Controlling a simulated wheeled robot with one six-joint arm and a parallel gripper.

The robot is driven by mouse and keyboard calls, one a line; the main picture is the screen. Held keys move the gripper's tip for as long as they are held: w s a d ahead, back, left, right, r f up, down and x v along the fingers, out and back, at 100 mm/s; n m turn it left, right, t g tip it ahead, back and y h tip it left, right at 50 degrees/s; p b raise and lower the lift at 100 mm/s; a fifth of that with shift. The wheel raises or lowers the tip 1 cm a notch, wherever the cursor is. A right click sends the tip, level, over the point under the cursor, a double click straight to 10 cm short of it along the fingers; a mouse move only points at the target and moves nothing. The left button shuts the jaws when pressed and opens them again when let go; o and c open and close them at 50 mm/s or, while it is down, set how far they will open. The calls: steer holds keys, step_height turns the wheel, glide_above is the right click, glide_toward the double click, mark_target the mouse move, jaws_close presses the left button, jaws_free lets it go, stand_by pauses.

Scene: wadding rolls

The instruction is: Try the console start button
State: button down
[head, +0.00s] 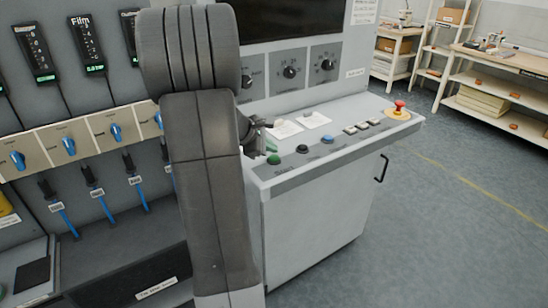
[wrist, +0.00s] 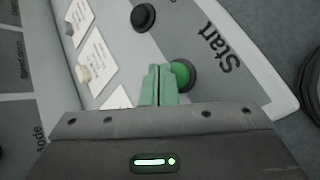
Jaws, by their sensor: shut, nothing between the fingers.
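The green start button (head: 273,159) sits at the near left corner of the console's sloped panel (head: 345,143). It also shows in the wrist view (wrist: 184,73), beside the printed word "Start" (wrist: 218,48). My gripper (wrist: 160,70) has green fingers pressed together with nothing between them. In the wrist view the fingertips overlap the left side of the button; I cannot tell whether they touch it. In the head view the green fingers (head: 270,146) show just above and behind the button, and my arm hides much of the gripper.
A black button (head: 302,149), a blue button (head: 327,139), several pale switches (head: 362,125) and a red emergency stop (head: 399,106) run along the panel. Paper cards (head: 285,129) lie behind them. A rack with blue knobs (head: 69,146) stands left. The floor at right is clear.

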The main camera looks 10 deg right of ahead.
mark_target(271, 158)
steer(key=shift+f, duration=0.15)
steer(key=shift+f+b, duration=0.3)
steer(key=shift+b, duration=0.15)
steer(key=shift+f+b, duration=0.45)
stand_by(0.6)
steer(key=shift+r, duration=0.1)
steer(key=shift+r+p, duration=0.65)
steer(key=shift+r, duration=0.1)
steer(key=shift+r+p, duration=2)
steer(key=shift+r, duration=0.55)
